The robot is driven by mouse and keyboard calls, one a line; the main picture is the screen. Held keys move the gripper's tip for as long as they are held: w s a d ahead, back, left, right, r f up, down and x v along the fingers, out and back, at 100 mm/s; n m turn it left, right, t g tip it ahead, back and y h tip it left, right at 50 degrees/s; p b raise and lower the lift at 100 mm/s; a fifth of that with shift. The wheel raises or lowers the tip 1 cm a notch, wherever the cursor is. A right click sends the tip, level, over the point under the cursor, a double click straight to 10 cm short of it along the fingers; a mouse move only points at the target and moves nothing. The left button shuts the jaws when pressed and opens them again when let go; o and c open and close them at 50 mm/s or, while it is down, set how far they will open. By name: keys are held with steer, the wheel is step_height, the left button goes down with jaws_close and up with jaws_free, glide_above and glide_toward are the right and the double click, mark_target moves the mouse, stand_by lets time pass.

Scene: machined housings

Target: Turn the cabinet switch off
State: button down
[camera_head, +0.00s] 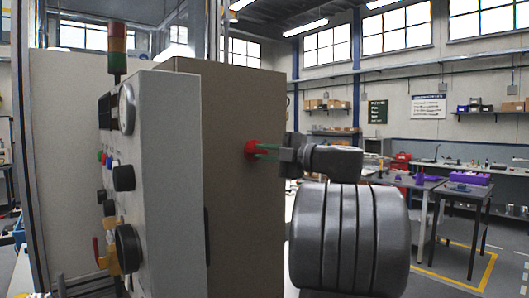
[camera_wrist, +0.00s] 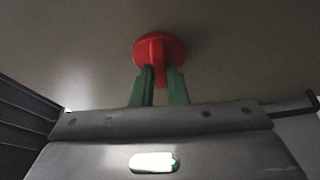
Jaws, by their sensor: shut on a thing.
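The cabinet switch is a red rotary knob (camera_head: 251,147) on the brown-grey side face of the cabinet (camera_head: 232,200). In the wrist view the switch (camera_wrist: 159,47) shows as a red disc with a raised grip bar, which stands upright in that picture. My gripper (camera_head: 266,151) reaches it from the right in the head view. Its two green fingers are shut on the switch's grip bar, one on each side, as the wrist view shows (camera_wrist: 159,80). The fingertips partly cover the bar. Any position marks around the switch cannot be made out.
The cabinet's front panel (camera_head: 165,180) carries a gauge, black knobs and small coloured buttons. A signal tower (camera_head: 117,45) stands on top. Workbenches (camera_head: 460,195) with purple bins stand at the back right. The side face around the switch looks clear.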

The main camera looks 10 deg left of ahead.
steer(key=shift+n+g+h, duration=0.3)
steer(key=shift+n, duration=0.5)
steer(key=c, duration=1.4)
jaws_free()
steer(key=shift+c, duration=0.2)
steer(key=b+v, duration=0.1)
steer(key=v, duration=1.2)
steer(key=shift+s+d, duration=0.2)
steer(key=shift+d, duration=0.15)
steer(key=shift+a, duration=0.15)
